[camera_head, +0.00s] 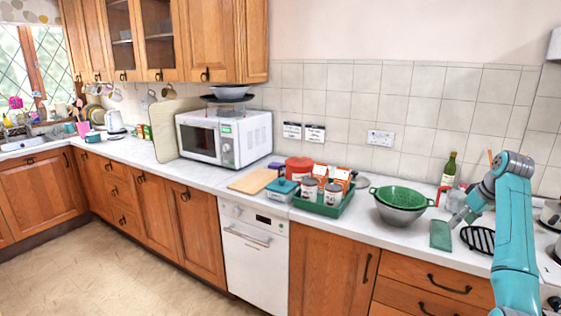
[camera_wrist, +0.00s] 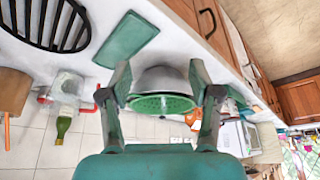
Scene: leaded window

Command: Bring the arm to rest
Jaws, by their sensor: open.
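My teal arm (camera_head: 515,235) reaches over the counter's right end. My gripper (camera_head: 458,216) is at the end of the arm, above the counter near the green colander and the green board. In the wrist view, which looks upside down, my gripper (camera_wrist: 160,76) shows two grey fingers spread wide with nothing held between them. The metal bowl (camera_wrist: 163,79) and green colander (camera_wrist: 160,103) appear beyond the gap between the fingers. Whether the fingertips touch anything is not clear, but they look apart from the bowl.
The green colander (camera_head: 398,196) sits in a metal bowl (camera_head: 396,214). A flat green board (camera_head: 441,235), black trivet (camera_head: 478,239) and green bottle (camera_head: 449,171) are near my gripper. A green tray (camera_head: 326,208) holds jars. A microwave (camera_head: 224,137) stands farther left.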

